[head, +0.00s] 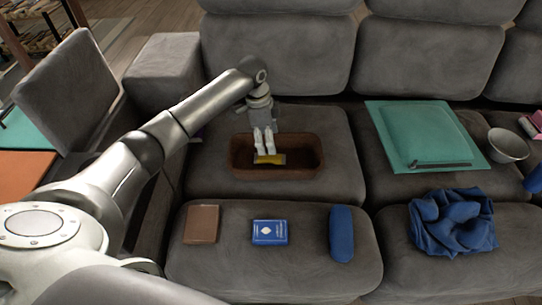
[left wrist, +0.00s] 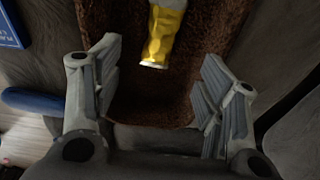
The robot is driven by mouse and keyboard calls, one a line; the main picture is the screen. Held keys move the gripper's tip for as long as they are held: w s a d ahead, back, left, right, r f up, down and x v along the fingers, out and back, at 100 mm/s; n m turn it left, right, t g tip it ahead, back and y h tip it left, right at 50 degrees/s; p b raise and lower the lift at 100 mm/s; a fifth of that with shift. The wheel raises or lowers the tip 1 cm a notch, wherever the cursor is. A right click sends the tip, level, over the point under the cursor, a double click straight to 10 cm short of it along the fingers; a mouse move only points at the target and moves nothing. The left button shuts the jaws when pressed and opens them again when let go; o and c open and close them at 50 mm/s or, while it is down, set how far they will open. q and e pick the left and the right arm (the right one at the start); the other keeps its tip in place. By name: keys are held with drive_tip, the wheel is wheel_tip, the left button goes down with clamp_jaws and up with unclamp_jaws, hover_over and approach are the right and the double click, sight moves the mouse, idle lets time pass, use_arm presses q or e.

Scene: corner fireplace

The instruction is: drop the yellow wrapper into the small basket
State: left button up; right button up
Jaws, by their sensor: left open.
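The yellow wrapper (head: 270,159), with a pale end, shows inside the opening of the small brown basket (head: 305,168) on the sofa seat. In the left wrist view the wrapper (left wrist: 163,40) lies beyond my fingertips, apart from both fingers, against the brown inside of the basket (left wrist: 110,18). I cannot tell whether it rests on the basket floor. My left gripper (head: 264,142) points down over the basket, close above the wrapper. In the left wrist view my left gripper (left wrist: 160,80) is open, with nothing between its fingers. My right gripper is not in view.
On the front cushion lie a brown wallet-like item (head: 201,224), a blue card box (head: 270,232) and a blue case (head: 342,233). Backrests rise behind the basket.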

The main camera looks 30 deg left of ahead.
use_arm(q)
wheel_tip(320, 180, up, 10)
drive_tip(key=a, duration=0.1)
drive_tip(key=shift+s+a+f, duration=0.15)
drive_tip(key=shift+s+a, duration=0.05)
drive_tip(key=shift+s, duration=0.1)
